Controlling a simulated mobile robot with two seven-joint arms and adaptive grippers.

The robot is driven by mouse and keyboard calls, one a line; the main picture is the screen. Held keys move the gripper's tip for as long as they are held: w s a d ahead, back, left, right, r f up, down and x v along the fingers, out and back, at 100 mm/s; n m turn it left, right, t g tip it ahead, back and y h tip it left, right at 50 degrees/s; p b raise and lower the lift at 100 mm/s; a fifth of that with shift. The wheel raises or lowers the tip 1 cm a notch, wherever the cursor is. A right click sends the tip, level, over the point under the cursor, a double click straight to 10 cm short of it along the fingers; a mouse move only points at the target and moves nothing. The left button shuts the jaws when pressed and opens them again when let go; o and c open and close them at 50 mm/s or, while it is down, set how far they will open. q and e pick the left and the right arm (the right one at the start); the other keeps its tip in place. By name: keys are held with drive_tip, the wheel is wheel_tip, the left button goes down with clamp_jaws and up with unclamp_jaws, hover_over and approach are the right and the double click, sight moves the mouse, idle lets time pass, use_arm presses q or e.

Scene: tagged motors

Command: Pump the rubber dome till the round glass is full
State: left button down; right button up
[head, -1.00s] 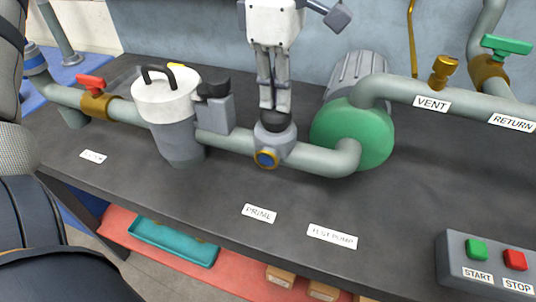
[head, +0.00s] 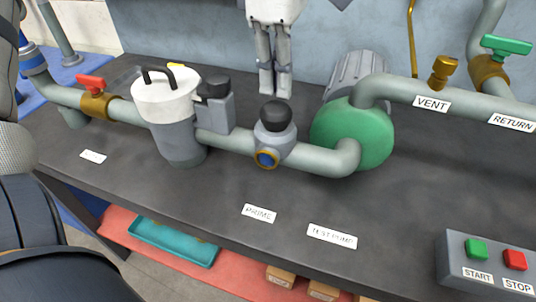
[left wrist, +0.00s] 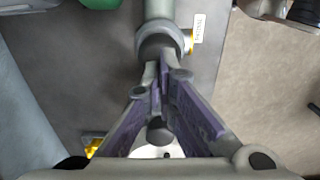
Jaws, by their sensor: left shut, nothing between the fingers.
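The black rubber dome (head: 277,116) sits upright on top of the grey pipe fitting behind the PRIME label. The round glass (head: 267,158) is on the front of that fitting, with a brass rim and blue inside; its exact level is too small to tell. My left gripper (head: 275,94) is shut and empty, pointing down just above and behind the dome, apart from it. In the left wrist view the closed fingertips (left wrist: 161,68) show in front of the dark dome (left wrist: 160,46), and only the edge of the glass's rim shows. My right gripper is out of view.
The green pump (head: 372,140) stands right of the fitting. A white-lidded strainer (head: 166,97) and a red-handled valve (head: 90,83) are on the left. A box with green START and red STOP buttons (head: 482,265) is at front right. The dark bench front is mostly clear.

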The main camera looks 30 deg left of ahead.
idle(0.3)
use_arm(q)
wheel_tip(320, 180, up, 7)
idle(0.5)
